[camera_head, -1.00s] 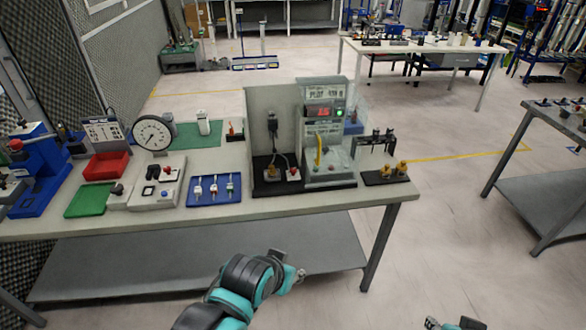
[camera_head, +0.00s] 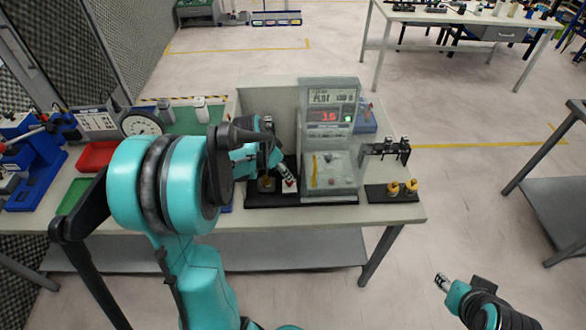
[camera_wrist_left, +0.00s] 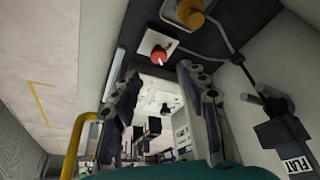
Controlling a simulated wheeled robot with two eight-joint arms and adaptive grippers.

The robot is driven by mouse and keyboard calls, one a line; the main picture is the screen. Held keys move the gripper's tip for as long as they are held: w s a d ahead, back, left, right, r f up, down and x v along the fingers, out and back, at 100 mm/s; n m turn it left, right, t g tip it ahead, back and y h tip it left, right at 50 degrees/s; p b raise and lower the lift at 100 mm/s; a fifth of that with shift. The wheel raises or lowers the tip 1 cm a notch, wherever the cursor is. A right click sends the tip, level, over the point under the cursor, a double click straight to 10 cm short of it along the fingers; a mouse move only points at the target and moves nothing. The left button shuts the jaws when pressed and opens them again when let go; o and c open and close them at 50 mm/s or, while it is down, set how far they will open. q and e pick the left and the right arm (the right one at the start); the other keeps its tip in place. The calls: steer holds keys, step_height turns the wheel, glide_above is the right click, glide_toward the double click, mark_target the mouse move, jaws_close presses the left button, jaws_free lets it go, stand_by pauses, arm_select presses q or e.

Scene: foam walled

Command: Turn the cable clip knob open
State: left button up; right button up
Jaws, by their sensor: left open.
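An orange-yellow knob (camera_wrist_left: 190,14) stands on a black base (camera_wrist_left: 215,50), with a grey cable beside it; the knob also shows in the head view (camera_head: 267,183). A red button on a white plate (camera_wrist_left: 158,54) sits near it. A black clip-like fitting (camera_wrist_left: 275,115) with a "FLAT" label is on the grey panel. I cannot tell for sure which part is the cable clip knob. My left gripper (camera_wrist_left: 160,85) is open and empty, its fingers apart near the red button; in the head view it (camera_head: 287,172) is over the base. My right gripper (camera_head: 442,282) is clear of the bench.
A grey tester (camera_head: 330,140) with a lit display stands right of the base, and its yellow handle (camera_wrist_left: 78,145) is close to my left gripper. Two brass knobs (camera_head: 402,188) stand further right. The grey panel (camera_head: 270,100) rises behind.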

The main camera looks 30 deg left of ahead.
arm_select(q)
steer(key=b+x, duration=0.2)
steer(key=x, duration=0.5)
steer(key=shift+f, duration=0.2)
jaws_close()
